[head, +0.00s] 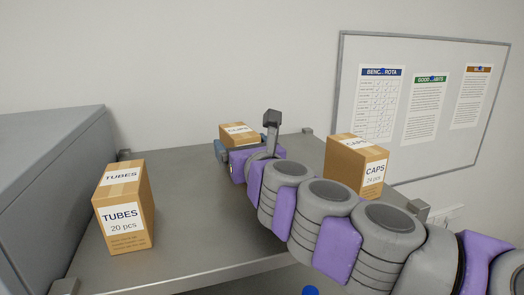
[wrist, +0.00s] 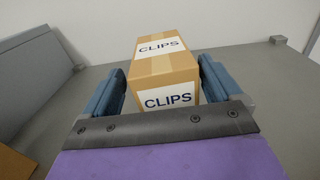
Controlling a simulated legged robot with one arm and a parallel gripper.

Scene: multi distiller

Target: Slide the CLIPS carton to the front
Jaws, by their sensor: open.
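The CLIPS carton (wrist: 166,65) is a brown box with white labels. In the wrist view it stands upright on the shelf, between the two blue fingers of my gripper (wrist: 160,90). The fingers are open, one on each side of it; the left one shows a gap, and whether the right one touches I cannot tell. In the head view the carton (head: 238,133) is at the back of the shelf, its lower part hidden behind my gripper (head: 240,150).
The grey shelf (head: 190,215) also holds a TUBES carton (head: 124,207) at front left and a CAPS carton (head: 355,166) to the right, behind my arm. A grey cabinet side (head: 50,160) bounds the left. The shelf's middle front is clear.

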